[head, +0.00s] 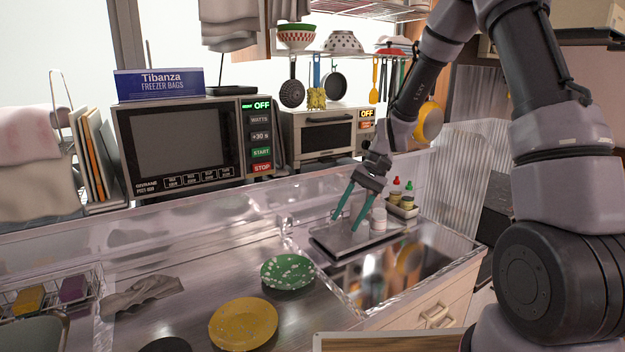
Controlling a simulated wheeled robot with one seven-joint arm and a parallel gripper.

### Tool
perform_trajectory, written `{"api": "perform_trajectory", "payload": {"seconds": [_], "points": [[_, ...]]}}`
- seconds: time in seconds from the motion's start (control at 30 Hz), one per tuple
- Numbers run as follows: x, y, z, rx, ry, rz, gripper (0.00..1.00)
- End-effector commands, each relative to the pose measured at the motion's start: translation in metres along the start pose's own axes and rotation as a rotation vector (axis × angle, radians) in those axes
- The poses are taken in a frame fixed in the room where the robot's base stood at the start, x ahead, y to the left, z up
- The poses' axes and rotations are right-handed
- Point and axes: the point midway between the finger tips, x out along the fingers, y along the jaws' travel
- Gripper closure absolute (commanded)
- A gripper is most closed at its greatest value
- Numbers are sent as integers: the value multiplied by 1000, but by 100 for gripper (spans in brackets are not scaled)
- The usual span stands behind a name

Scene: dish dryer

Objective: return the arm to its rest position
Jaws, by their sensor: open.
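My arm comes in from the right and bends down over the counter. My gripper (354,211) hangs from its end with two green fingers spread apart, pointing down over the dark tray (335,243) at the back of the counter. No object shows between the fingers. A white container (379,219) stands close to the right finger; whether they touch I cannot tell. The green speckled plate (287,271) and the yellow plate (243,324) lie on the counter, apart from the gripper.
A microwave (185,143) and a toaster oven (321,133) stand behind the counter. Utensils and a pan (334,86) hang under the shelf. A small caddy of bottles (404,208) is right of the gripper. A grey cloth (142,294) and wire basket (50,294) lie at the left.

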Motion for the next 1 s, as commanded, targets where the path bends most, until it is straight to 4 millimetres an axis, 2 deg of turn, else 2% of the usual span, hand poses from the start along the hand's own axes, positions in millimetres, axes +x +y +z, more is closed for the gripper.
{"api": "perform_trajectory", "payload": {"seconds": [0.03, 0.2, 0.5, 0.7, 0.8, 1.0], "points": [[-22, -1, 9, -13, 59, 15, 48], [-82, 5, 40, -35, 234, 58, 48], [-168, 23, 110, -58, 550, 95, 48], [-208, 42, 163, -64, 759, 91, 48], [-221, 52, 187, -64, 855, 81, 48], [-235, 68, 219, -65, 984, 61, 48]]}}
